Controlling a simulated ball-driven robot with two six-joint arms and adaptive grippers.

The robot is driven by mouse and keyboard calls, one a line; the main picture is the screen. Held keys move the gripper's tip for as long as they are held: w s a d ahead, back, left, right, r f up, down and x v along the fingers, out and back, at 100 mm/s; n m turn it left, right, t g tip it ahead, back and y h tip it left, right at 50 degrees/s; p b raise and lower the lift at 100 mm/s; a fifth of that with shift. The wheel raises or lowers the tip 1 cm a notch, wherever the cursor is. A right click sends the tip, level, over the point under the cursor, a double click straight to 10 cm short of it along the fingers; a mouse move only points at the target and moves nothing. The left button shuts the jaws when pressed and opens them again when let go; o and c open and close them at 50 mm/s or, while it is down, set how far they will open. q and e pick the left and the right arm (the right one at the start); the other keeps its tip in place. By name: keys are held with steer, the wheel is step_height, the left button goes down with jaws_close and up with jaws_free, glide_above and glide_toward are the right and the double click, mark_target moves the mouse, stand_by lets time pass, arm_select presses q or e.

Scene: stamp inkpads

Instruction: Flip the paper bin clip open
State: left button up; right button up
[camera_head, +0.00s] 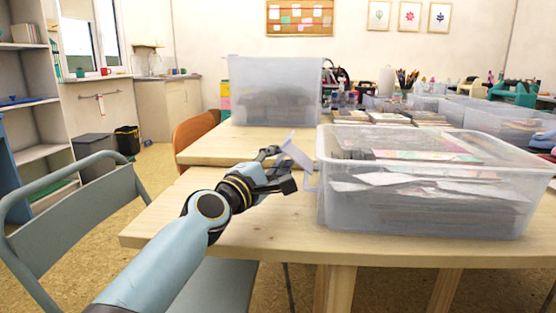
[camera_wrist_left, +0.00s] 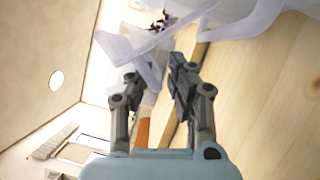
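The paper bin (camera_head: 420,211) is a clear plastic box of papers at the table's front right. At its left end, a pale translucent clip (camera_head: 297,154) sticks out, tilted up and away from the wall. In the left wrist view the clip (camera_wrist_left: 150,68) shows at the top, by my fingertips. My left gripper (camera_head: 279,169) is at the bin's left end, beside the clip. Its two dark fingers are apart in the left wrist view (camera_wrist_left: 156,75), with the clip's lower end between or just beyond them; contact is unclear. My right gripper is not in view.
A second clear bin (camera_head: 275,92) stands farther back on another table. An orange chair (camera_head: 193,130) is behind, and a grey-green chair (camera_head: 75,205) stands at left. The wooden tabletop (camera_head: 240,236) is bare left of and in front of the paper bin.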

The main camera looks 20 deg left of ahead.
arm_select(q)
steer(key=s, duration=0.4)
steer(key=s+a+f, duration=0.1)
steer(key=s, duration=0.3)
steer(key=s+a, duration=0.1)
steer(key=s, duration=0.2)
steer(key=shift+s+f, duration=0.2)
steer(key=shift+s, duration=0.2)
